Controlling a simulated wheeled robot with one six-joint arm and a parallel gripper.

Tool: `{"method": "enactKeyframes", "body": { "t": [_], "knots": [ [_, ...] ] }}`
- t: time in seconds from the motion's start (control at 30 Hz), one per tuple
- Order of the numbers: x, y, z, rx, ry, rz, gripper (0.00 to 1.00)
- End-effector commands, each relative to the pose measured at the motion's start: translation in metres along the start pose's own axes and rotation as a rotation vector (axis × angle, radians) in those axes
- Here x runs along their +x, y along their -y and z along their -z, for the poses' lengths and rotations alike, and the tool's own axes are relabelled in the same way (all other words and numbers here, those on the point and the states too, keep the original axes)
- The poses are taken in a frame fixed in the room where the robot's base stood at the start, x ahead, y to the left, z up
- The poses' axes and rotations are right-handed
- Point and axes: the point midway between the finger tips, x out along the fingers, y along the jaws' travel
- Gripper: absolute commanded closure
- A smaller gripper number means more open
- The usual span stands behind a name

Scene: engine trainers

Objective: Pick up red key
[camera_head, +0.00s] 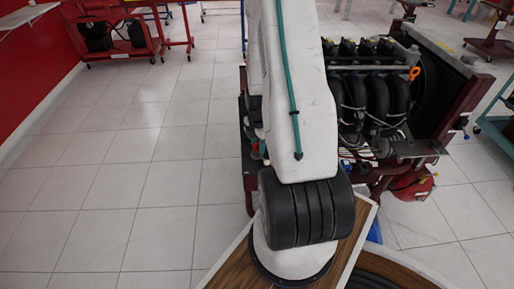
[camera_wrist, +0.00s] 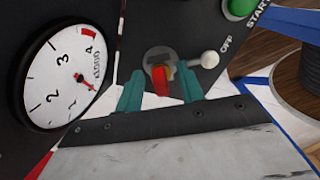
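The red key (camera_wrist: 161,83) shows in the wrist view, upright in a round grey lock on a dark control panel. The two teal fingers of my gripper (camera_wrist: 160,72) stand on either side of the key, with a visible gap to it on both sides. My gripper is open and appears to hold nothing. How deep the fingertips reach toward the panel is hard to tell. In the head view my arm covers the panel area, and neither the key nor the gripper can be seen.
Just right of the key a lever with a white knob (camera_wrist: 209,59) juts out near the OFF label. A green START button (camera_wrist: 239,7) is above it. A round gauge (camera_wrist: 62,76) is at left. An engine trainer (camera_head: 375,95) stands right of my arm; floor at left is clear.

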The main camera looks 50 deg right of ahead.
Motion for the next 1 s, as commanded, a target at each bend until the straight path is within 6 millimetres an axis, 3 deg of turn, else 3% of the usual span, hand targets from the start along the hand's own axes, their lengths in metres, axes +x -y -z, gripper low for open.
{"method": "enactKeyframes", "body": {
  "t": [0.13, 0.27, 0.67, 1.0],
  "knots": [
    [0.0, 0.0, 0.0, 0.0, 0.0, 0.0, 0.62],
    [-0.001, 0.0, 0.0, 0.0, 0.0, 0.0, 0.98],
    [-0.002, 0.0, 0.0, 0.0, 0.0, -0.001, 0.99],
    [-0.022, -0.002, 0.006, -0.011, 0.001, -0.003, 0.99]
  ]
}}
